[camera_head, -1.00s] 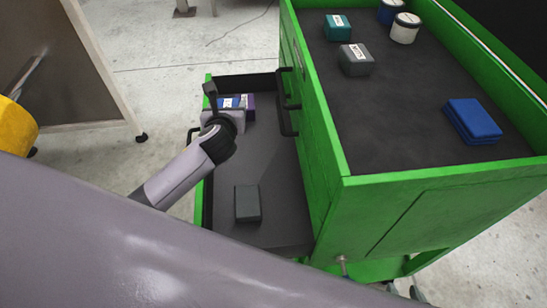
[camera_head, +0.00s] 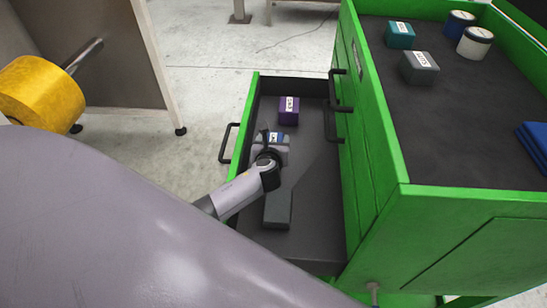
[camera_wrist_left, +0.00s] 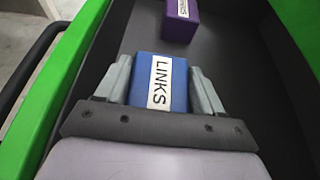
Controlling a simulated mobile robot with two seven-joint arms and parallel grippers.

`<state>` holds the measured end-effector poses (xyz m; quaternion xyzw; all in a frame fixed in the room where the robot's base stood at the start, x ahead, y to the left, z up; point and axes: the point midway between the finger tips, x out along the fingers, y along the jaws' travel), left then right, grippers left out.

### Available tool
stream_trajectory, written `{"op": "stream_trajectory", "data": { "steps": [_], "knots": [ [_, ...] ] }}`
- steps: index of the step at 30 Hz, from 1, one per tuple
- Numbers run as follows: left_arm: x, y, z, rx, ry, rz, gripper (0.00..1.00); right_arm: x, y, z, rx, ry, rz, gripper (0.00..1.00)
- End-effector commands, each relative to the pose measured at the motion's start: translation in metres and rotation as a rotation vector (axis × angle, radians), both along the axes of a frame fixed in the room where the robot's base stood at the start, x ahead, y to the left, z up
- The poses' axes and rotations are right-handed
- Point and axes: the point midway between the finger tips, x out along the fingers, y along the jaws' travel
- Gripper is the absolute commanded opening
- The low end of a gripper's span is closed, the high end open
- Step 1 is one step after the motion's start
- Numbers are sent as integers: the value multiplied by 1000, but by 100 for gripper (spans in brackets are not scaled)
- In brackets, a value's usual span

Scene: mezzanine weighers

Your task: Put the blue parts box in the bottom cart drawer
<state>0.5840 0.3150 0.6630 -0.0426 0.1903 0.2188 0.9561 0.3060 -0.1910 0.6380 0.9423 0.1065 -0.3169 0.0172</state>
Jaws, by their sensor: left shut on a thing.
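The blue parts box (camera_head: 277,137) is between the fingers of my left gripper (camera_head: 271,147), inside the outline of the open cart drawer (camera_head: 312,215). In the left wrist view the blue box (camera_wrist_left: 160,80) carries a white label reading LINKS, and the left gripper (camera_wrist_left: 163,88) is shut on its two sides. The drawer's green side wall (camera_wrist_left: 60,75) is to the left of the box there. I cannot tell whether the box touches the drawer floor. My right gripper is not in view.
A purple box (camera_head: 289,109) lies farther back in the drawer and a dark grey box (camera_head: 277,210) lies nearer. The green cart (camera_head: 375,150) stands to the right, with several boxes and tins on top. A yellow roll (camera_head: 40,92) is at the left.

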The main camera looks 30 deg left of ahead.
Motion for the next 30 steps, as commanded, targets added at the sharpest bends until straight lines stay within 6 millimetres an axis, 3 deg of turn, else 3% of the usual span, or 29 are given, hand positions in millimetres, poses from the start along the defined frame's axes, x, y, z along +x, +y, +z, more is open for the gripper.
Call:
{"op": "stream_trajectory", "data": {
  "steps": [5, 12, 23, 24, 26, 30],
  "knots": [
    [1, 0, -12, 0, -2, 0, 33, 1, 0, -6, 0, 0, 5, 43],
    [0, 0, -47, -1, 0, 0, 33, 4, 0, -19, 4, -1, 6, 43],
    [0, 0, -49, 0, -2, -1, 33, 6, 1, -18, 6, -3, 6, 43],
    [0, 0, -49, -1, -1, -1, 74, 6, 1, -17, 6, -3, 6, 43],
    [0, 0, -49, -1, -1, -1, 93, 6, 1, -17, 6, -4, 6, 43],
    [0, 0, -49, 0, -1, 0, 93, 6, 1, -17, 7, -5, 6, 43]
  ]
}}
